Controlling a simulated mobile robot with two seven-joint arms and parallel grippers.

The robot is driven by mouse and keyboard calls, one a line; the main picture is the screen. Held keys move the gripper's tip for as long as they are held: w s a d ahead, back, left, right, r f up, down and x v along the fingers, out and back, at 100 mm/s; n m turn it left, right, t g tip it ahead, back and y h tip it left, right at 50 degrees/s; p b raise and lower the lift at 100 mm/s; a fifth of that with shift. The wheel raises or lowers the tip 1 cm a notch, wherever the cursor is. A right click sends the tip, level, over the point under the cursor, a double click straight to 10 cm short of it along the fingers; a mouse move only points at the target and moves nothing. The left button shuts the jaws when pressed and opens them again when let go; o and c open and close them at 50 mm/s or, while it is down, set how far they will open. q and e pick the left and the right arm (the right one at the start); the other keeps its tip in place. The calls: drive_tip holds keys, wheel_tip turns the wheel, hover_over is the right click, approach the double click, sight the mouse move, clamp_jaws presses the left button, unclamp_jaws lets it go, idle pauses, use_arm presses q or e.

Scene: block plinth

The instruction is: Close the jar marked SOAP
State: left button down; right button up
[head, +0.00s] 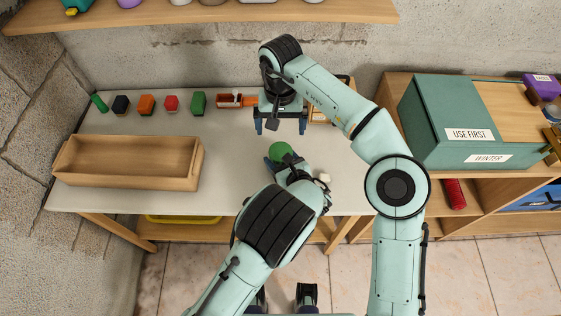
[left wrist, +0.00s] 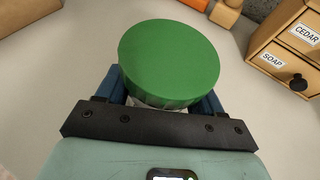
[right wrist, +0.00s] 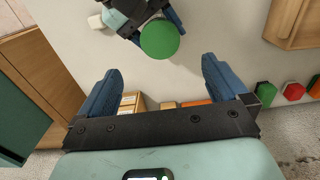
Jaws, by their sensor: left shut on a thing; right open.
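A round green lid (head: 280,150) tops a pale jar (left wrist: 145,103) held in my left gripper (head: 281,163). The left wrist view shows the lid (left wrist: 169,62) from close, with blue fingers on both sides of the jar. No label on the jar shows, and I cannot tell if the lid is fully seated. My right gripper (head: 280,128) is open and empty, pointing down just behind the lid. The right wrist view shows the lid (right wrist: 160,38) beyond its open fingers, apart from them.
A small drawer cabinet (left wrist: 290,50) labelled CEDAR and SOAP stands at the table's back. A wooden tray (head: 125,182) lies at the left. Several coloured blocks (head: 171,103) line the back. A small white object (head: 324,178) is right of my left gripper. The table's middle-left is clear.

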wheel_tip(320, 180, up, 6)
drive_tip(key=shift+r, duration=0.15)
idle(0.3)
use_arm(q)
drive_tip(key=shift+c, duration=0.4)
unclamp_jaws()
drive_tip(key=shift+r, duration=0.1)
